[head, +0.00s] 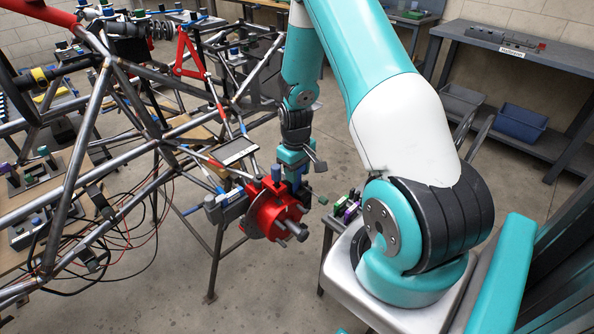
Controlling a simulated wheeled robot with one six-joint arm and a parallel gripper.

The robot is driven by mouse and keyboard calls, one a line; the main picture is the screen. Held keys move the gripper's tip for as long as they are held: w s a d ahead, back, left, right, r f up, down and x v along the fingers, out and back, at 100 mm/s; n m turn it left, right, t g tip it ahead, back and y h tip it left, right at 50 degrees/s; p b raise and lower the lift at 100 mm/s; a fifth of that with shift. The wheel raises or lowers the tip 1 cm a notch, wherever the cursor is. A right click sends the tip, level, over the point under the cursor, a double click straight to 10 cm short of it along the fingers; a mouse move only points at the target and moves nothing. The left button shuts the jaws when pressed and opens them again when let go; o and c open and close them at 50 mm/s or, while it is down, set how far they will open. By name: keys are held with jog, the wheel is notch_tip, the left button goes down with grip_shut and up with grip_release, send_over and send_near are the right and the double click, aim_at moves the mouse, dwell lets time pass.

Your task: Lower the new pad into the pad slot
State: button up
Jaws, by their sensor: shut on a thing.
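My gripper (292,178) points down just above the red hub assembly (272,212), at the end of the tube chassis. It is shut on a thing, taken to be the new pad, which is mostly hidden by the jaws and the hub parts. The red hub has a dark disc and a grey shaft end facing right. Blue parts stand beside the jaws at the top of the hub. The pad slot cannot be made out from here. I cannot tell whether the pad touches the slot.
The steel tube chassis (105,75) fills the left, with loose cables hanging below it. A small stand with green and purple parts (347,205) is right of the hub. A grey workbench (520,50) with a blue bin (521,122) stands at the back right. Bare floor lies between.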

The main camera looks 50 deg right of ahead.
jog(key=shift+f, duration=0.1)
dwell(0.5)
dwell(0.3)
jog(key=shift+r+p, duration=0.85)
jog(key=shift+r, duration=0.2)
jog(key=shift+f, duration=0.1)
dwell(0.6)
jog(key=shift+f+b, duration=0.55)
jog(key=shift+f, duration=0.3)
jog(key=shift+f, duration=0.15)
dwell(0.9)
